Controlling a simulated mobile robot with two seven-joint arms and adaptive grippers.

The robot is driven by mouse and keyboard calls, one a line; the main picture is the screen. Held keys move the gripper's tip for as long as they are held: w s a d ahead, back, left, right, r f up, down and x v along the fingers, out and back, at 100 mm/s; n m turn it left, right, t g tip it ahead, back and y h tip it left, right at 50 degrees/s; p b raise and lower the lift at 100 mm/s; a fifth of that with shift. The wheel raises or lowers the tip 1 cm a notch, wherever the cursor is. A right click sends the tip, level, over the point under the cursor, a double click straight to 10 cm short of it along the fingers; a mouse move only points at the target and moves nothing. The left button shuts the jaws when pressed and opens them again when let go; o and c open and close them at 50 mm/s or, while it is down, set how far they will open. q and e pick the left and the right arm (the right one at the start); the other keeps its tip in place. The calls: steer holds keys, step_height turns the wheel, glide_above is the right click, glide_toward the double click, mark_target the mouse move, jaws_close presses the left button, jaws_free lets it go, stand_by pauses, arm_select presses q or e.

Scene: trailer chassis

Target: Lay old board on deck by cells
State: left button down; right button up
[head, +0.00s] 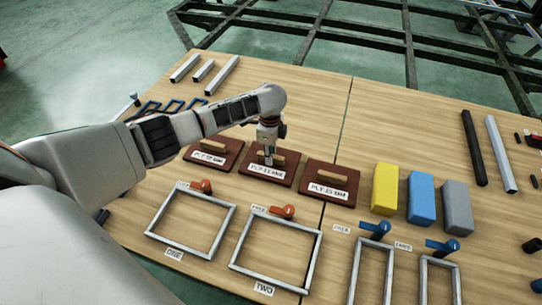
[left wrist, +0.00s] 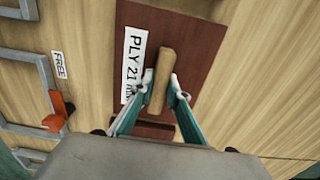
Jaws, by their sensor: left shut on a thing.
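My left gripper (head: 268,160) is shut on the wooden handle (left wrist: 160,85) of the middle dark red-brown board (head: 290,168). The board fills the middle of the left wrist view (left wrist: 195,50), with a white label reading PLY 21. It appears to lie flat on the wooden deck (head: 310,85), between a left board (head: 231,148) and a right board (head: 345,184). Grey frame cells labelled ONE (head: 178,248) and TWO (head: 267,280) lie in front, empty, each with an orange lever. My right gripper is out of view.
Yellow (head: 385,188), blue (head: 421,197) and grey (head: 456,207) blocks stand to the right. Narrower frames with blue levers (head: 375,229) lie at front right. Dark and silver bars (head: 501,152) lie further right. The deck behind the boards is mostly clear.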

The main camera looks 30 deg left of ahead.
arm_select(q)
steer(key=shift+f, duration=0.2)
steer(key=c, duration=2)
jaws_free()
steer(key=shift+o, duration=0.2)
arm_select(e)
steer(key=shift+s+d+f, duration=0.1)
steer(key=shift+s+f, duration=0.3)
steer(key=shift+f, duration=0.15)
arm_select(q)
steer(key=r, duration=0.1)
steer(key=r+p, duration=0.1)
steer(key=r, duration=0.1)
steer(key=r+p, duration=0.1)
steer(key=r, duration=0.1)
steer(key=shift+w+r, duration=0.25)
step_height(320, 180, up, 7)
steer(key=p, duration=0.2)
steer(key=shift+s+p, duration=0.3)
steer(key=shift+p, duration=0.1)
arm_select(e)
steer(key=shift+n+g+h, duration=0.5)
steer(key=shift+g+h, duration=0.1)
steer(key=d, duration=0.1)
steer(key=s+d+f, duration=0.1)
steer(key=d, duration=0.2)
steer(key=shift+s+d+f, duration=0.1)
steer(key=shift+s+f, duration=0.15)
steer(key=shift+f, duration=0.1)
